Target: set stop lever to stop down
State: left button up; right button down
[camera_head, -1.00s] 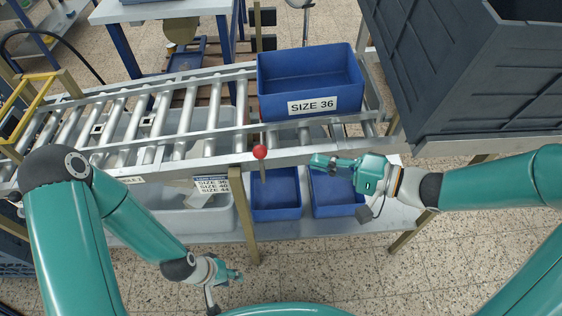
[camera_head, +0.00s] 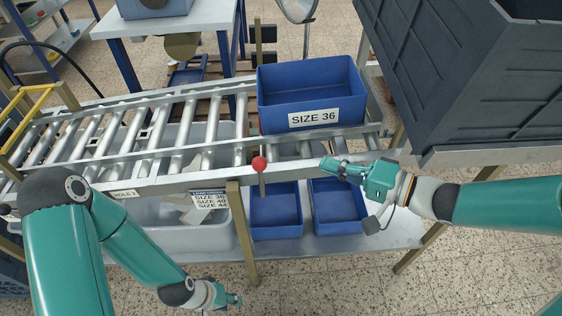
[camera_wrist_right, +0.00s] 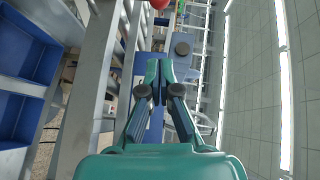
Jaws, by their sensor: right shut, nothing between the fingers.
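The stop lever has a red ball knob (camera_head: 259,164) and sits at the near rail of the roller conveyor (camera_head: 150,183). A short thin rod shows just below the knob in the head view. The knob (camera_wrist_right: 158,3) is cut off by the top edge of the right wrist view. My right gripper (camera_head: 323,167) is shut and empty, to the right of the knob at about its height in the picture, apart from it. In the right wrist view its fingertips (camera_wrist_right: 159,66) are together. My left gripper (camera_head: 236,300) is low in the picture, its fingers too small to judge.
A blue SIZE 36 bin (camera_head: 312,88) stands on the rollers behind the lever. Two blue bins (camera_head: 277,235) and a grey bin (camera_head: 165,212) sit on the shelf below. A large dark crate (camera_head: 450,75) is at right, close above my right arm.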

jog(key=w+a+f+b, duration=0.1)
jog(key=w+a+f, duration=0.1)
jog(key=a, duration=0.8)
jog(key=shift+w, duration=0.7)
